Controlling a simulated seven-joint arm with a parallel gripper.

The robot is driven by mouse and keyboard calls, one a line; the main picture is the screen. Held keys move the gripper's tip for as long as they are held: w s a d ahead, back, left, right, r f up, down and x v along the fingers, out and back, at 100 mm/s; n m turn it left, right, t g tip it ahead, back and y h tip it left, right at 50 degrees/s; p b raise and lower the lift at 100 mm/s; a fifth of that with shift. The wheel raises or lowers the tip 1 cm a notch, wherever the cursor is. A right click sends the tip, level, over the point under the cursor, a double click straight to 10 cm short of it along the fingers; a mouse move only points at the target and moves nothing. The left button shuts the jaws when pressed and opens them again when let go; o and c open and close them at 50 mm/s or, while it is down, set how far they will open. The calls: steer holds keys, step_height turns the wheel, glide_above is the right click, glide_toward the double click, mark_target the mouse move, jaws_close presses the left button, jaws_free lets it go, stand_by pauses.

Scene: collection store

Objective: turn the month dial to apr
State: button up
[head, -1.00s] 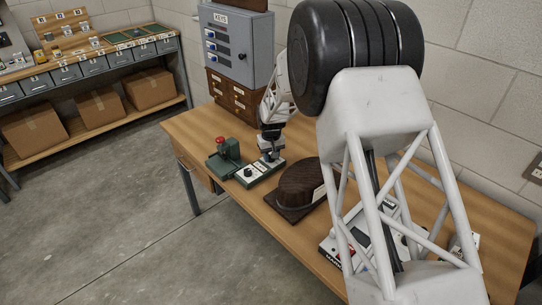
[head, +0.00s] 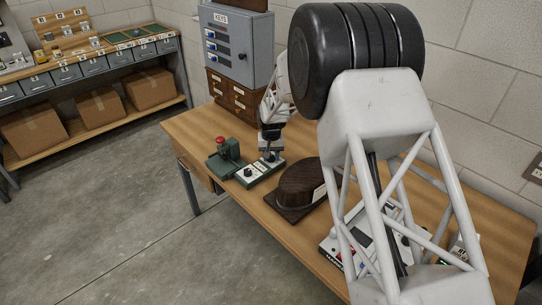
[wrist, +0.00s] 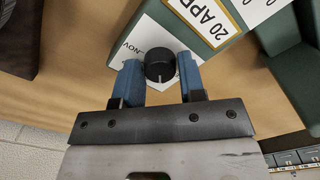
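A green-sided box with a white top (head: 262,173) stands on the wooden desk, and its white face also shows in the wrist view. A round black dial with a pale pointer mark (wrist: 159,68) is on that face, with a printed "NOV" beside it. In the head view my gripper (head: 270,155) stands over the far end of the box. Another black knob (head: 248,172) is at the near end.
A green device with a red top (head: 222,155) stands just left of the box. A dark round block on a base (head: 298,188) is to its right. A grey key cabinet (head: 237,50) and wooden drawers (head: 232,98) stand behind. My arm hides the desk's right part.

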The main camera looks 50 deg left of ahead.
steer(key=o, duration=0.3)
steer(key=shift+r, duration=0.15)
steer(key=shift+r, duration=3.75)
